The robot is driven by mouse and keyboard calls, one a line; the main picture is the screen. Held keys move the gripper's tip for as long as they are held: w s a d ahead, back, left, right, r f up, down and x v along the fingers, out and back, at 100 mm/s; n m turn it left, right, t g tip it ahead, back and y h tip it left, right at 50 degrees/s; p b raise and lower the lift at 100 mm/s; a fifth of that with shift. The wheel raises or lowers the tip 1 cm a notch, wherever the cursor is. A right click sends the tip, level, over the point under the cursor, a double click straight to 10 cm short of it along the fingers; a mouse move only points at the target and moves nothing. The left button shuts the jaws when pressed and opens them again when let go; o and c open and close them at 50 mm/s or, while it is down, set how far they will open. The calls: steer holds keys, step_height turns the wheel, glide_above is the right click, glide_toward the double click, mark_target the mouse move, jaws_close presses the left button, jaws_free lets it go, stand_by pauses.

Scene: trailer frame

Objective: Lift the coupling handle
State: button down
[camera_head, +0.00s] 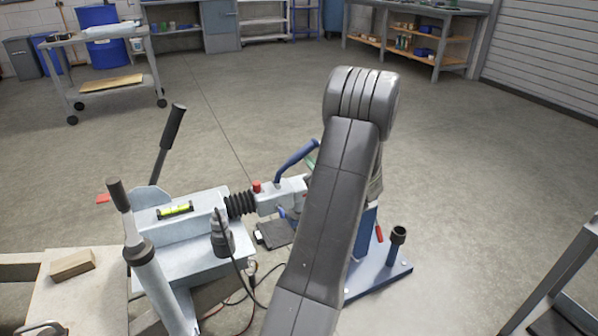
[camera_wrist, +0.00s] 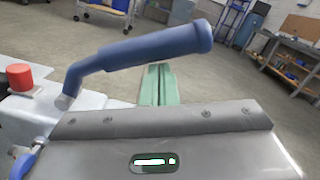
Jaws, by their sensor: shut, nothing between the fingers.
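The coupling handle is a blue lever with a thick round grip (camera_wrist: 165,45). In the head view the blue handle (camera_head: 296,160) rises at a slant from the grey coupling head (camera_head: 282,195), left of my arm. My gripper's green fingers (camera_wrist: 159,80) are together with nothing between them. In the wrist view they point toward the grip and appear just below it, their tips at its lower edge. I cannot tell whether they touch it.
A red cap (camera_wrist: 19,77) sits on the coupling, left of the handle. Black bellows (camera_head: 241,204), a brake lever (camera_head: 170,140) and a jockey-wheel post (camera_head: 150,260) stand to the left. A blue stand base (camera_head: 385,277) is at right. Open floor lies beyond.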

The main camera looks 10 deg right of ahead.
steer(key=shift+s+a+r, duration=0.15)
steer(key=shift+a+r, duration=0.25)
steer(key=shift+r, duration=0.2)
steer(key=shift+s+a+r, duration=0.15)
steer(key=shift+a+r, duration=0.2)
steer(key=shift+r, duration=0.2)
steer(key=shift+s+a+r+b, duration=0.15)
steer(key=shift+s+a+r, duration=0.05)
steer(key=shift+a+r, duration=0.3)
steer(key=shift+s+a+r+b, duration=0.15)
steer(key=shift+a+r, duration=0.2)
steer(key=shift+a, duration=0.2)
steer(key=shift+r, duration=0.1)
